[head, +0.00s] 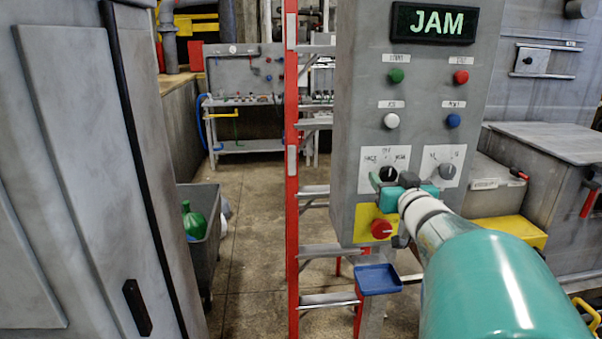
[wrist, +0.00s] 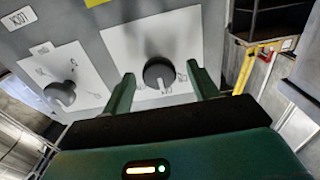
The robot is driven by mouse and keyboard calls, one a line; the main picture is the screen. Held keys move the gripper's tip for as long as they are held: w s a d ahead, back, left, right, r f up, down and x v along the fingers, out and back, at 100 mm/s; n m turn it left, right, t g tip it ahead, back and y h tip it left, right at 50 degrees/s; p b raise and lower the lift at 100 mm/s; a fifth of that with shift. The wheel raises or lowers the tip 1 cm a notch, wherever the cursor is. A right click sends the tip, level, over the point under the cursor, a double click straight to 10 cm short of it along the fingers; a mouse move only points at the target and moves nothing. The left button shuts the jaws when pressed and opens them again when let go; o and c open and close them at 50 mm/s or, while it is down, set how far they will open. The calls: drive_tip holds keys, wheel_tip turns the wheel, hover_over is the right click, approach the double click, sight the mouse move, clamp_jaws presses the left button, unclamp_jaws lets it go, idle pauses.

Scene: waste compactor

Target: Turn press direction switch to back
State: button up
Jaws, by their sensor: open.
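The press direction switch (head: 387,174) is a black rotary knob on a white label plate, low on the grey control panel (head: 350,120). Its label seems to read "BACK" at the left, but the lettering is small. In the wrist view the knob (wrist: 159,72) sits between the two green fingertips, with a gap on each side. My gripper (head: 392,180) is open around the knob in front of the panel; it also shows in the wrist view (wrist: 161,78). Whether the fingers touch the panel I cannot tell. The knob's exact pointing is hard to read.
A second grey knob (head: 447,171) is right of the switch. Above are green, red, white and blue buttons and a display (head: 433,22) reading "JAM". A red emergency button (head: 381,229) is just below my gripper. A red ladder (head: 292,170) stands left of the panel.

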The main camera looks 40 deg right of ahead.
drive_tip(key=shift+s+r, duration=0.1)
drive_tip(key=shift+s, duration=0.2)
drive_tip(key=shift+w, duration=0.25)
drive_tip(key=shift+s, duration=0.2)
drive_tip(key=c, duration=0.4)
drive_tip(key=shift+a, duration=0.1)
drive_tip(key=c, duration=0.6)
